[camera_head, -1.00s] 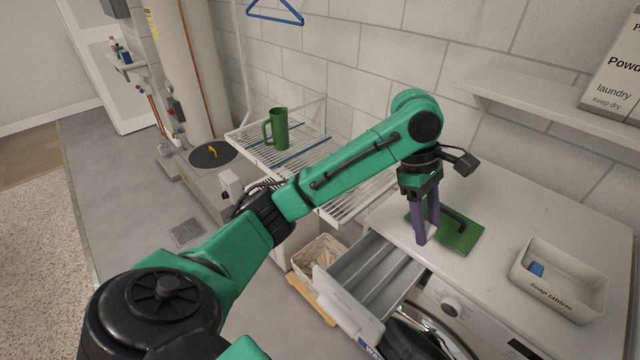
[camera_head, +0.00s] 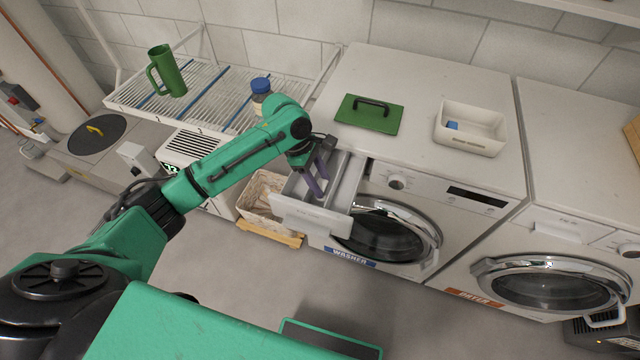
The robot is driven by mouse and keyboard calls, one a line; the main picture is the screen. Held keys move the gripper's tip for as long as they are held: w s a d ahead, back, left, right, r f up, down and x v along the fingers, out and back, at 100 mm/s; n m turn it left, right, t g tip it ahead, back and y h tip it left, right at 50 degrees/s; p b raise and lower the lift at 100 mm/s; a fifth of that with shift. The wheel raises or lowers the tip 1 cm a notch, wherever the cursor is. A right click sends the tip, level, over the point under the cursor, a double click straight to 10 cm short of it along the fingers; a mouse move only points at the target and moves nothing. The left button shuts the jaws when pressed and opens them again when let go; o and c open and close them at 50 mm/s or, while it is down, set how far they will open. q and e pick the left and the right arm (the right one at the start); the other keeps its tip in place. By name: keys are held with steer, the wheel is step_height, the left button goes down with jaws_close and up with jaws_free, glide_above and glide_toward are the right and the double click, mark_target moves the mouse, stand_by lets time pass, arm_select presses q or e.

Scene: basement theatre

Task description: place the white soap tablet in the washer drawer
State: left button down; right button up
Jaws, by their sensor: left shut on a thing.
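My left gripper (camera_head: 318,180), with purple fingers, points down into the open washer drawer (camera_head: 312,217). It is shut on the white soap tablet, which is mostly hidden between the fingertips and hard to make out at this size. The drawer is pulled out at the upper left of the washer front, above the round door, and its grey compartments show around the fingers. I cannot tell whether the fingertips touch the drawer floor. My right gripper is not in view.
A wicker basket (camera_head: 262,200) stands left of the drawer. A wire rack (camera_head: 205,100) holds a green mug (camera_head: 166,72) and a blue-capped bottle (camera_head: 261,92).

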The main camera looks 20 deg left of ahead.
arm_select(q)
steer(key=shift+w+f, duration=0.1)
steer(key=shift+f, duration=0.8)
steer(key=shift+f+p, duration=0.4)
steer(key=shift+f, duration=0.1)
steer(key=shift+c, duration=1.5)
jaws_free()
